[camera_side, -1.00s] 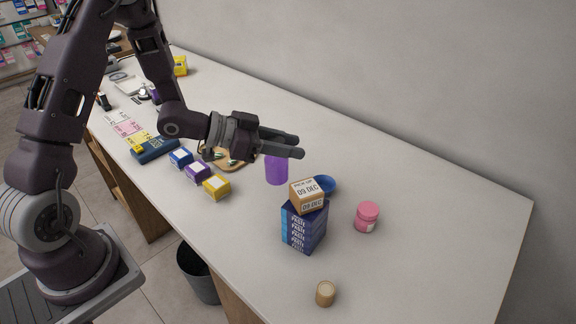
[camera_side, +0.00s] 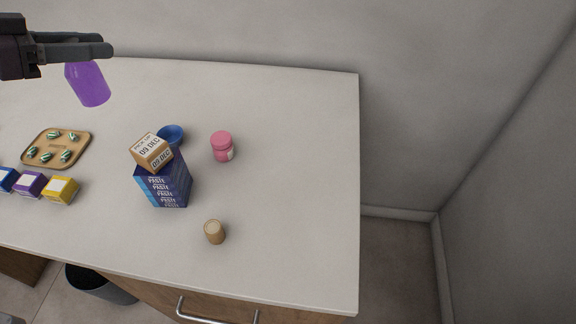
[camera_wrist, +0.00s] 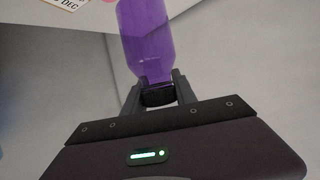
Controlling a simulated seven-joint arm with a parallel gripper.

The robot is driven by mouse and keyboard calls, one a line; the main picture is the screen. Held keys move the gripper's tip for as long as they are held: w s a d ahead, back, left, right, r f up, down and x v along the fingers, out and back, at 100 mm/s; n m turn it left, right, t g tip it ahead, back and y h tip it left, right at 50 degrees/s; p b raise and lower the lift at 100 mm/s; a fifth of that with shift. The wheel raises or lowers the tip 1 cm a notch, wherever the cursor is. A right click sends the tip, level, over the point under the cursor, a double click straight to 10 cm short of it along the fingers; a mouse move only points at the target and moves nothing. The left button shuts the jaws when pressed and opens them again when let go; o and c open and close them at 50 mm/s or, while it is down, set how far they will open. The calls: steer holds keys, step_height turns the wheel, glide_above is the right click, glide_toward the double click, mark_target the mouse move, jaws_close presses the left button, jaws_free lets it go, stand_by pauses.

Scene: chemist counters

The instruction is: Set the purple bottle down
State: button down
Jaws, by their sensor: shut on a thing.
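The purple bottle (camera_side: 88,83) hangs in my gripper (camera_side: 108,45) at the upper left of the side view, over the back part of the counter. It is slightly tilted in that view, and its upper end is hidden by the fingers. In the wrist view the purple bottle (camera_wrist: 146,40) extends away from my gripper (camera_wrist: 158,95), whose fingers are shut around its dark neck. The gap between the bottle's base and the counter is hard to judge; it looks held above the surface.
On the white counter (camera_side: 285,200) stand a blue box stack (camera_side: 165,188) topped by a cardboard date box (camera_side: 151,152), a blue bowl (camera_side: 171,134), a pink jar (camera_side: 222,146) and a cork-coloured jar (camera_side: 214,231). A wooden tray (camera_side: 83,139) and small boxes (camera_side: 60,190) lie left. The right side is clear.

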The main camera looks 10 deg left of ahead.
steer(key=s+d+m+g+h, duration=0.25)
steer(key=d+m+g, duration=0.2)
steer(key=d, duration=1.55)
steer(key=s+d+m+g+h, duration=0.1)
steer(key=s+d+m+g, duration=0.1)
steer(key=s+d, duration=0.65)
steer(key=s+d+m+g+h, duration=0.2)
steer(key=s+d+m+g, duration=0.1)
steer(key=d, duration=1)
steer(key=f, duration=2.1)
steer(key=shift+s+a, duration=0.15)
steer(key=shift+a, duration=0.1)
steer(key=shift+f, duration=0.1)
steer(key=c, duration=1)
jaws_free()
